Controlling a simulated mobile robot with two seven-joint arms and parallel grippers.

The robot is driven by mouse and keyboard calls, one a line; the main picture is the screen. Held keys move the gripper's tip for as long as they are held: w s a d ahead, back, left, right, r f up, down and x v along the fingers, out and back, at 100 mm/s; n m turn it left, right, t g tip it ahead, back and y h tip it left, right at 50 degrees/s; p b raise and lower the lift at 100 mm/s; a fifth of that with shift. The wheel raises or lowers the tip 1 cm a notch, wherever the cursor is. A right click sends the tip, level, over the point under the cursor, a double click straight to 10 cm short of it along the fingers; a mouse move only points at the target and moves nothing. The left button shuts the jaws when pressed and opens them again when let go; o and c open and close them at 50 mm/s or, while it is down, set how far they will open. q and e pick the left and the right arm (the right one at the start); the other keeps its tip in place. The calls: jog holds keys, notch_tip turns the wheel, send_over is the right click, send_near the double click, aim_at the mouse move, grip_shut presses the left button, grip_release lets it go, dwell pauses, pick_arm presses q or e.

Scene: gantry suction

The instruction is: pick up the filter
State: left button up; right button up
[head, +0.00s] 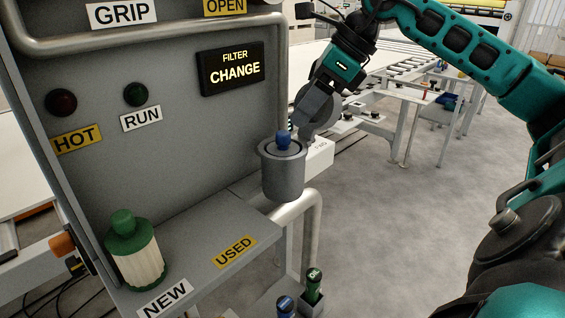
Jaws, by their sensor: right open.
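A pleated cream filter with a green cap and knob (135,250) stands upright on the grey shelf, behind the NEW label (165,298). A grey cylindrical housing (284,178) stands at the panel's right edge, with a blue knob (283,141) showing at its top; what is inside it is hidden. My right gripper (300,127) is open and reaches down from the upper right, its fingers close beside the blue knob. I cannot tell whether they touch it. My left gripper is not in view.
The USED label (234,251) marks a bare part of the shelf. A lit FILTER CHANGE sign (232,68) is on the panel. A bent pipe (312,215) runs under the housing. Green- and blue-topped items (313,282) stand below. Conveyors fill the background; the floor to the right is clear.

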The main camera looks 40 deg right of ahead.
aim_at(288, 133)
jog(key=shift+s+p+x, duration=0.15)
jog(key=shift+p+x, duration=0.05)
jog(key=shift+x, duration=1.2)
jog(key=shift+s+p+x, duration=0.1)
jog(key=shift+p+x, duration=0.1)
jog(key=shift+x, duration=1.25)
jog(key=shift+f, duration=0.1)
grip_shut()
